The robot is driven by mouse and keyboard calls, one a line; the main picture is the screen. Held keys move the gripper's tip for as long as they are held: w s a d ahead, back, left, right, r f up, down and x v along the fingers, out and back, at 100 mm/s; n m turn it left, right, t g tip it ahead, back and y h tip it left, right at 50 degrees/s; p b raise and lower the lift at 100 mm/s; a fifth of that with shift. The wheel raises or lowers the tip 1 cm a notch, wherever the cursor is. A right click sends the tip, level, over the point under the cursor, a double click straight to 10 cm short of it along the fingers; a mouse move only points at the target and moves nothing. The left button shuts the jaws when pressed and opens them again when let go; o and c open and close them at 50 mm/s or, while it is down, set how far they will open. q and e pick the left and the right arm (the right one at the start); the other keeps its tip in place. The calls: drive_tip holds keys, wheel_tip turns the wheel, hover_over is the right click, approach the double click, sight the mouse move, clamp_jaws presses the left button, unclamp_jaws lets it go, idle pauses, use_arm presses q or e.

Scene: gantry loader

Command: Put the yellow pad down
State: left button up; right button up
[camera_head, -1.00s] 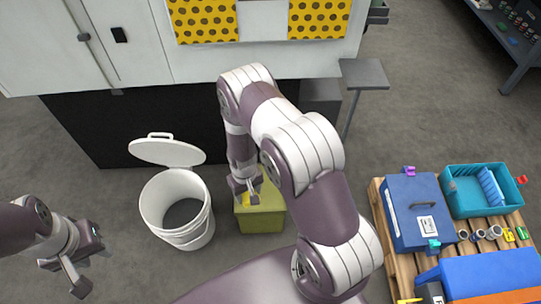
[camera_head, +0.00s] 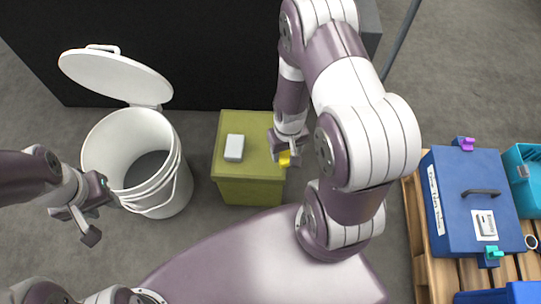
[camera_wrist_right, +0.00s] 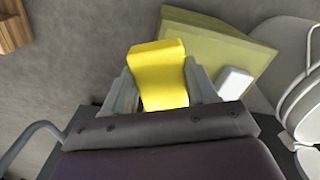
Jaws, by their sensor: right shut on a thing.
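The yellow pad (camera_wrist_right: 160,75) is held between the fingers of my right gripper (camera_wrist_right: 163,88) in the right wrist view. In the head view, a small part of the yellow pad (camera_head: 285,158) shows below my right gripper (camera_head: 286,148), at the right edge of an olive-green box (camera_head: 232,180). I cannot tell whether the pad touches the box. My left gripper (camera_head: 90,217) is at the left, in front of the white bucket, with its fingers apart and nothing between them.
A white block (camera_head: 234,147) lies on the green box's top. The white bucket (camera_head: 130,150) stands left of it, its lid (camera_head: 115,75) tilted up behind. At the right, a blue case (camera_head: 470,205) and a teal bin (camera_head: 525,170) sit on a wooden pallet (camera_head: 425,250).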

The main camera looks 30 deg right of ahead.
drive_tip(key=w+f+b, duration=0.1)
drive_tip(key=w, duration=0.1)
drive_tip(key=w+a+f, duration=0.1)
drive_tip(key=w+f, duration=0.1)
drive_tip(key=w+f+b, duration=0.1)
drive_tip(key=w, duration=0.1)
drive_tip(key=shift+w+a+f+b, duration=0.15)
drive_tip(key=shift+a+f+b, duration=0.05)
drive_tip(key=shift+b, duration=0.15)
wheel_tip(320, 180, down, 4)
drive_tip(key=b, duration=0.3)
drive_tip(key=shift+r+p, duration=0.2)
drive_tip(key=shift+p, duration=0.1)
drive_tip(key=shift+f, duration=0.2)
use_arm(q)
wheel_tip(320, 180, down, 7)
drive_tip(key=shift+r, duration=0.15)
use_arm(e)
drive_tip(key=o, duration=1)
